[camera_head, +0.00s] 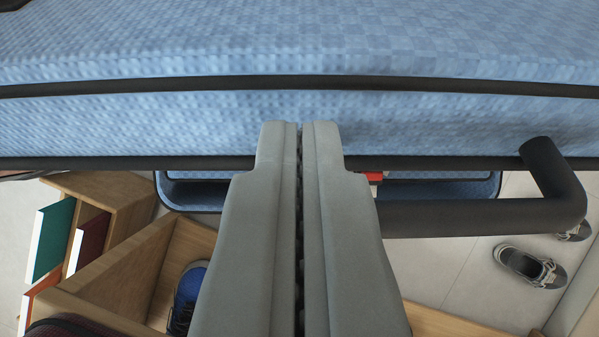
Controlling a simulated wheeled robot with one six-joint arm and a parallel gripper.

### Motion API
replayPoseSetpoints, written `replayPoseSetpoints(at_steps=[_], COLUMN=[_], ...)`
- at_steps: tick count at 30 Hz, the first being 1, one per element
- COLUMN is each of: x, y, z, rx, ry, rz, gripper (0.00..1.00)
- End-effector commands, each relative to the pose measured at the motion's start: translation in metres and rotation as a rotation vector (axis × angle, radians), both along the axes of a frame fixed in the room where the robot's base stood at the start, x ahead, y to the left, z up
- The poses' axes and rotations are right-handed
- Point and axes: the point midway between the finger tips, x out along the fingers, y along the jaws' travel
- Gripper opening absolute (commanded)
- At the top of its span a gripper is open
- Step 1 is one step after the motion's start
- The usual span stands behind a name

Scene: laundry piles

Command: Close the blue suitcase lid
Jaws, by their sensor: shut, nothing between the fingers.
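The blue suitcase (430,55) fills the top of the view, with a checked blue surface and black edge trim. A black tubular handle (470,215) sticks out from its lower edge at the right. My gripper (300,127) is shut and empty, in the middle of the view. Its fingertips overlap the blue band between the two black trims; I cannot tell whether they touch it. Whether the lid is open or closed is not clear from this close view. The gripper hides part of the suitcase's lower edge and the handle's left end.
A wooden open box (190,255) stands at lower left, with a blue shoe (187,295) in it. Green and dark red books (52,238) are beside it. A blue dark-rimmed item (440,190) shows behind the handle. Grey shoes (530,266) lie on the pale floor at right.

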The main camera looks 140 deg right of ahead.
Motion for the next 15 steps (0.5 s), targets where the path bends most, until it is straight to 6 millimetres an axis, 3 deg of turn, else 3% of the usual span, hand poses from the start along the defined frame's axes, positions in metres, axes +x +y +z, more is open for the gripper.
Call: replayPoseSetpoints(at_steps=[15], x=[-0.056], y=[-0.055], z=[-0.09], rx=[0.107], ry=[-0.131], rz=[-0.003], gripper=[0.0])
